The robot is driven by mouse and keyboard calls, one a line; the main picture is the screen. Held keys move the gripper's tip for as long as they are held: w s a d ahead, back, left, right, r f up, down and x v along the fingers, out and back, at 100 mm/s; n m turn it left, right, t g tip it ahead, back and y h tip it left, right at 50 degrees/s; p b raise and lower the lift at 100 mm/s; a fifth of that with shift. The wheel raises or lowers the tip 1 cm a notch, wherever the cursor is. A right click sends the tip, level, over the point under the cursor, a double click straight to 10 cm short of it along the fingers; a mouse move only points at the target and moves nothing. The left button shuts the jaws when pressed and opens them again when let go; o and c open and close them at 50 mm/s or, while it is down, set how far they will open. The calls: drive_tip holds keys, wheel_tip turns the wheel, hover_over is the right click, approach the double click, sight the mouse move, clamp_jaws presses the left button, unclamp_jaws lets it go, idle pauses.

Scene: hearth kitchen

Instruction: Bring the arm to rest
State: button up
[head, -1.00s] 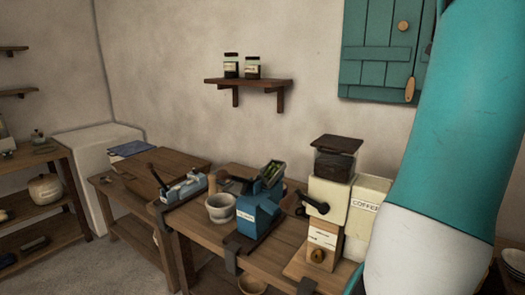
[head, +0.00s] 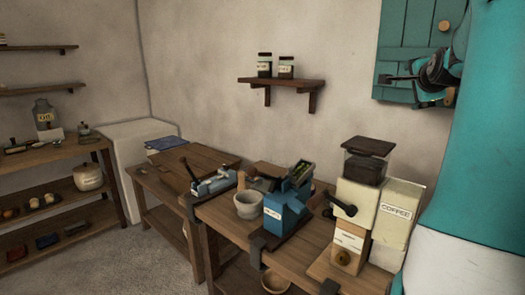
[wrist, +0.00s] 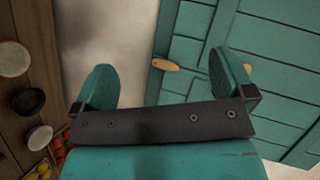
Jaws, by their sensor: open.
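My gripper (wrist: 160,85) is open and empty in the wrist view, its two teal fingers spread wide apart. Behind it are a pale wall and a teal plank cupboard door with a wooden knob. In the head view, my arm stands large along the right edge, and a dark part of it with the gripper end shows in front of the teal cupboard (head: 405,40). The fingers are not clear in that view.
A wooden bench (head: 228,222) holds a coffee grinder (head: 355,205), a coffee canister (head: 396,225), a blue device (head: 286,208) and a mortar (head: 249,204). A small wall shelf (head: 283,84) bears two jars. Shelves with goods stand at left. Grey floor (head: 150,262) lies open between.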

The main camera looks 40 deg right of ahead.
drive_tip(key=w+a+f+n+y, duration=0.3)
drive_tip(key=w+a+n+y, duration=0.15)
drive_tip(key=a, duration=0.55)
drive_tip(key=w+a+f+n+y, duration=0.3)
drive_tip(key=w+a+n, duration=0.15)
drive_tip(key=a, duration=0.55)
drive_tip(key=w+a+f+n+y, duration=0.3)
drive_tip(key=w+a+n, duration=0.15)
drive_tip(key=a, duration=0.55)
drive_tip(key=s+a+f+n+g+y, duration=0.2)
drive_tip(key=s+a+n, duration=0.15)
drive_tip(key=a, duration=0.35)
drive_tip(key=s+a+f+n+g+y, duration=0.1)
drive_tip(key=s+a+f+n, duration=0.2)
drive_tip(key=a, duration=0.4)
drive_tip(key=s+a+f+n+g+y, duration=0.15)
drive_tip(key=a+n, duration=0.25)
drive_tip(key=a, duration=0.4)
drive_tip(key=s+a+f+n+g, duration=0.2)
drive_tip(key=s+a+n, duration=0.2)
drive_tip(key=s, duration=0.2)
drive_tip(key=s+a+f+n+g, duration=0.3)
drive_tip(key=s+n, duration=0.2)
drive_tip(key=s, duration=0.2)
wheel_tip(320, 180, down, 8)
drive_tip(key=b, duration=0.8)
drive_tip(key=shift+w+r+m+y+b, duration=0.2)
drive_tip(key=shift+w+m+y+b, duration=0.1)
drive_tip(key=shift+w+y+b, duration=0.1)
drive_tip(key=shift+a, duration=0.1)
